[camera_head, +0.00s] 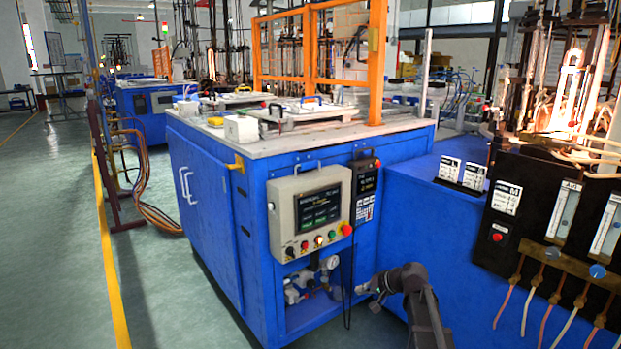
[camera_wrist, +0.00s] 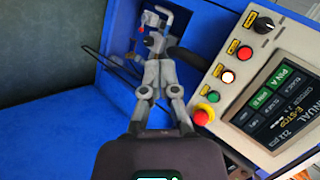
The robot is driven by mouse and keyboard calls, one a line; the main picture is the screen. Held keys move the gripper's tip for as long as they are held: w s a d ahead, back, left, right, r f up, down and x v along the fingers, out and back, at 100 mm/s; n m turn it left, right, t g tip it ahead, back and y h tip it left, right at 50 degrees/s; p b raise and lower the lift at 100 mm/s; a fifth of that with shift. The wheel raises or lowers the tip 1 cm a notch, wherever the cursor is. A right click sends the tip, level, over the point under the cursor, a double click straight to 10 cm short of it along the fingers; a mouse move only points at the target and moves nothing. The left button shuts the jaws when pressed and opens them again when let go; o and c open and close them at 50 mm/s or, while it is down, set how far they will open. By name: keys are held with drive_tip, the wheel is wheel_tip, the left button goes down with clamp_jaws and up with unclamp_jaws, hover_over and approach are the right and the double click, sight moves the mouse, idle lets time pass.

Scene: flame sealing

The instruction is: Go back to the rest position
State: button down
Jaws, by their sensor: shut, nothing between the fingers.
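My gripper (camera_head: 364,288) is low in front of the blue cabinet (camera_head: 210,215), just right of its lower opening, at the end of my dark arm. In the wrist view my gripper (camera_wrist: 155,45) has its grey fingers together, with nothing seen between them. It points towards the opening with the pipework (camera_wrist: 150,18). The control panel (camera_head: 284,222) is above and left of my gripper in the head view. It also shows close on the right in the wrist view (camera_wrist: 285,70), tilted, with its red emergency button (camera_wrist: 207,113) near the fingers.
A lower blue machine (camera_head: 440,225) adjoins on the right, with a black flow-meter panel (camera_head: 530,205) and hoses. A black cable (camera_head: 348,275) hangs beside the opening. An orange frame (camera_head: 378,60) stands on the cabinet top. Open floor (camera_head: 170,270) lies on the left.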

drive_tip(key=s+d+f+n+g+h+p, duration=0.1)
drive_tip(key=s+f+n+g+h, duration=0.2)
drive_tip(key=s, duration=0.9)
drive_tip(key=s+f+n+g+h+p, duration=0.1)
drive_tip(key=s+f+g+h, duration=0.3)
drive_tip(key=s, duration=0.8)
wheel_tip(320, 180, up, 39)
drive_tip(key=t+h+p, duration=0.1)
drive_tip(key=p, duration=3.5)
drive_tip(key=shift+w+d+p, duration=0.15)
drive_tip(key=shift+w+p, duration=0.1)
drive_tip(key=shift+p, duration=0.15)
